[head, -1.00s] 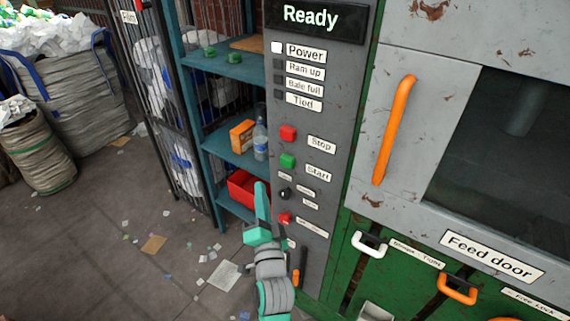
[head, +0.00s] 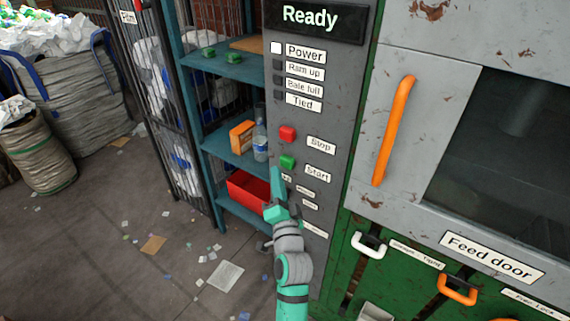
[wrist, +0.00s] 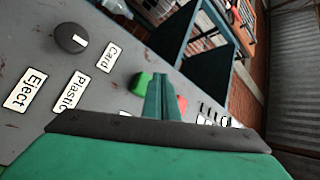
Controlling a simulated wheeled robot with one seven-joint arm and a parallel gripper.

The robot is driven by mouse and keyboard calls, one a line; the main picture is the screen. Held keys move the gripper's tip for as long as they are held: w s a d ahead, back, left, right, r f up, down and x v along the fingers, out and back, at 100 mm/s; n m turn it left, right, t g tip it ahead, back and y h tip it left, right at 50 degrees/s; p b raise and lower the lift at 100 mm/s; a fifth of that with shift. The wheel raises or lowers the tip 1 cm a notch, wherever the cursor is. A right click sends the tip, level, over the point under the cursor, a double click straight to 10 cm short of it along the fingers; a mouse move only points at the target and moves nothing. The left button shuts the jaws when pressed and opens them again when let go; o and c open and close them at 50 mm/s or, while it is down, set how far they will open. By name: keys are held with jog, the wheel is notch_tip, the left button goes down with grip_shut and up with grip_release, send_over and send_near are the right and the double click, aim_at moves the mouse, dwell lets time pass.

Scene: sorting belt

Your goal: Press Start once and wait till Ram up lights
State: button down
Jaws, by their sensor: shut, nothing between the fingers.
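The green Start button (head: 288,162) is on the grey control panel (head: 345,110), left of its "Start" label and below the red Stop button (head: 287,133). My gripper (head: 277,172) is shut and empty, its tips just below the Start button in the head view. In the wrist view my gripper (wrist: 160,80) points toward the panel, with the green button (wrist: 141,84) just left of the fingers; I cannot tell if they touch. The display (head: 316,18) reads "Ready". The Power lamp (head: 277,47) is white and lit. The Ram up lamp (head: 278,64) is dark.
A dark knob (wrist: 71,38) sits near the "Card" and "Plastic" labels. Right of the panel is the feed door's orange handle (head: 395,130). A teal shelf (head: 222,65) with a red bin (head: 245,188) and a bottle (head: 260,142) stands left of the panel.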

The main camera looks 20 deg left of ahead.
jog(key=shift+w+d, duration=0.3)
jog(key=shift+w, duration=0.2)
jog(key=shift+a, duration=0.15)
dwell(1.1)
dwell(0.4)
jog(key=shift+w, duration=0.4)
dwell(0.5)
